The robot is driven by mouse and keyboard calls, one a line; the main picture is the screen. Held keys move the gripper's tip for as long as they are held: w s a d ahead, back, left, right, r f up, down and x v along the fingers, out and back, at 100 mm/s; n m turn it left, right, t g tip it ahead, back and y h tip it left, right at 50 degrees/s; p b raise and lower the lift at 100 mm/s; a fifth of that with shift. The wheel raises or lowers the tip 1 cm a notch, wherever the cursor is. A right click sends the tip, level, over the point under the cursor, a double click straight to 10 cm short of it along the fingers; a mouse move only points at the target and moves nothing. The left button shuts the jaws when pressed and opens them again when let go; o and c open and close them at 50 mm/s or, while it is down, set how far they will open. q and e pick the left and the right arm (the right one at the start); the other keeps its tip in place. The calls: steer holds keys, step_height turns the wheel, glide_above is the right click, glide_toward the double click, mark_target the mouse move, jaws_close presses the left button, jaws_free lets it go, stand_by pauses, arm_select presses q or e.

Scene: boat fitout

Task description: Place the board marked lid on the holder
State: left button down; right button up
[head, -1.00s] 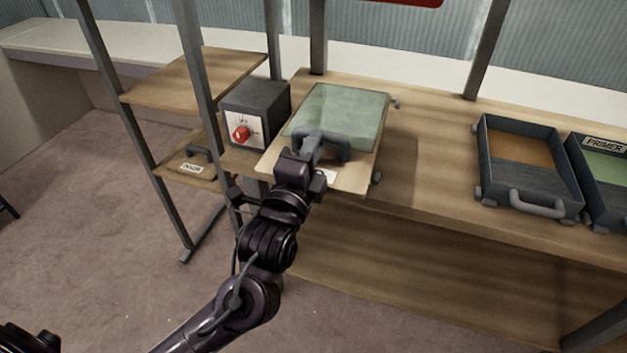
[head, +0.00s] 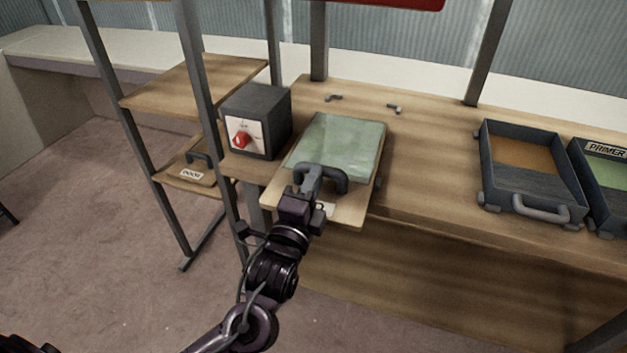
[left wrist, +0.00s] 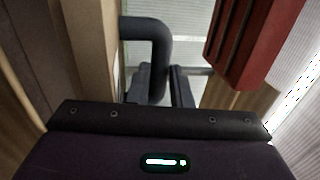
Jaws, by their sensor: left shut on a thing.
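My left gripper (head: 308,188) is shut on the dark handle (head: 335,172) of a wooden board with a pale green painted panel (head: 335,145). The board (head: 345,215) is over the bench's left front part, its near edge past the bench edge. Its white label is mostly hidden by my gripper and cannot be read. The handle also shows between the fingers in the left wrist view (left wrist: 150,55). Two small grey hooks, one at left (head: 335,97) and one at right (head: 394,108), stand on the bench behind the board, possibly part of the holder. My right gripper is not in view.
A dark box with a red knob (head: 255,120) stands close left of the board. A board marked DOOR (head: 185,172) lies on the low shelf at left. Two dark trays, one orange inside (head: 520,150) and one marked PRIMER (head: 605,165), stand at right. Bench between is clear.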

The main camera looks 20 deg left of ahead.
arm_select(q)
steer(key=shift+f, duration=0.25)
steer(key=c, duration=1.7)
jaws_free()
steer(key=shift+f, duration=0.2)
steer(key=o, duration=0.4)
steer(key=shift+r, duration=0.15)
